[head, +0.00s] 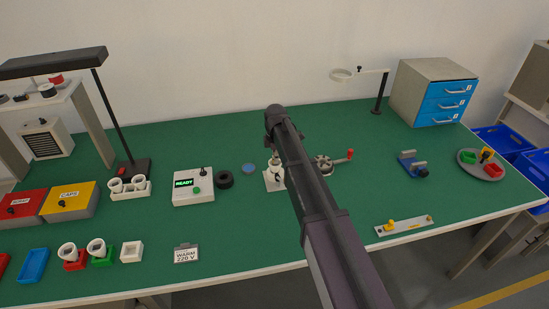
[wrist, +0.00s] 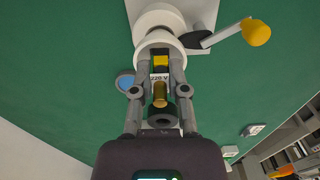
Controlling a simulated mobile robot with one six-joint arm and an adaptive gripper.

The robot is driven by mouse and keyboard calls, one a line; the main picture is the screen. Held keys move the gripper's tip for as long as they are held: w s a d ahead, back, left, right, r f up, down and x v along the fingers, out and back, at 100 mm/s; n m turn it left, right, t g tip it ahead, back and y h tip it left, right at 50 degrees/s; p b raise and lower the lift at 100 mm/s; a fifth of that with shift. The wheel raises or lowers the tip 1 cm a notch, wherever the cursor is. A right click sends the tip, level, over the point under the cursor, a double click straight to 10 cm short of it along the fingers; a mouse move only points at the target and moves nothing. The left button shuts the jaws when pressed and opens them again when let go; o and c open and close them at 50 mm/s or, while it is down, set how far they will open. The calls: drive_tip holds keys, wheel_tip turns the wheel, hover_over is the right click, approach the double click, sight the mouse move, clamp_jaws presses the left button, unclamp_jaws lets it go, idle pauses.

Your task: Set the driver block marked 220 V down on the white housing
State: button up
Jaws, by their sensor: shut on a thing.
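The driver block (wrist: 160,78), with a white "220 V" label, a yellow part and a brass-coloured cylinder, is between the fingers of my gripper (wrist: 161,58) in the wrist view. My gripper is shut on it. The round white housing (wrist: 159,42) is just beyond the fingertips, close to the block. Whether the block touches it I cannot tell. In the head view, my arm hides most of the gripper, the block and the housing, at a white fixture (head: 271,182) near the middle of the green table.
A crank handle (wrist: 256,32) sticks out beside the housing. A blue disc (head: 249,168), a black ring (head: 224,180) and a READY box (head: 193,188) stand left of it. A "WARM 220 V" card (head: 187,254) is at the front. The table right of my arm has clear room.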

drive_tip(key=shift+f+b, duration=0.6)
drive_tip(key=shift+f, duration=0.05)
idle(4.8)
drive_tip(key=shift+r, duration=0.2)
idle(0.4)
idle(0.4)
drive_tip(key=o, duration=0.8)
